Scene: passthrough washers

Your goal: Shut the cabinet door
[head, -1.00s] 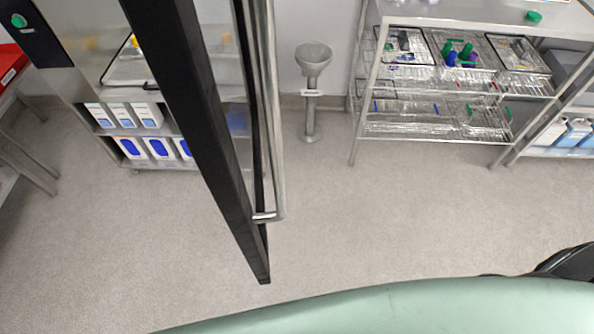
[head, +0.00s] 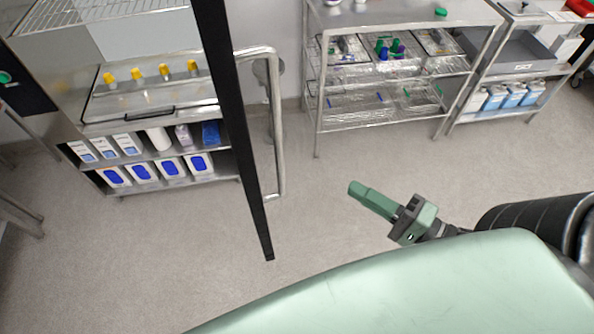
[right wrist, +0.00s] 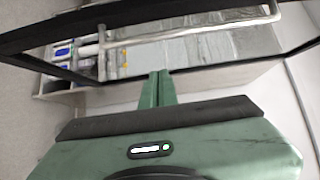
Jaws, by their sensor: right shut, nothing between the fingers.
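The cabinet door stands open, seen nearly edge-on in the head view as a thin black frame (head: 238,130). Its silver bar handle (head: 275,130) is on the right side of the frame. In the right wrist view the black door frame (right wrist: 45,30) and the handle (right wrist: 200,29) cross the upper part. The cabinet (head: 50,75) is at the left with its inside exposed. My right gripper (head: 354,189) is shut and empty, right of the handle and apart from it. Its green fingers (right wrist: 160,76) point toward the door in the wrist view. My left gripper is not in view.
Cabinet shelves hold white and blue boxes (head: 143,171) and yellow-topped items (head: 150,73). A wire-basket rack (head: 318,125) and another shelf unit (head: 545,105) stand along the back wall. A metal fixture is partly hidden behind the handle. The floor (head: 330,235) around the door is clear.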

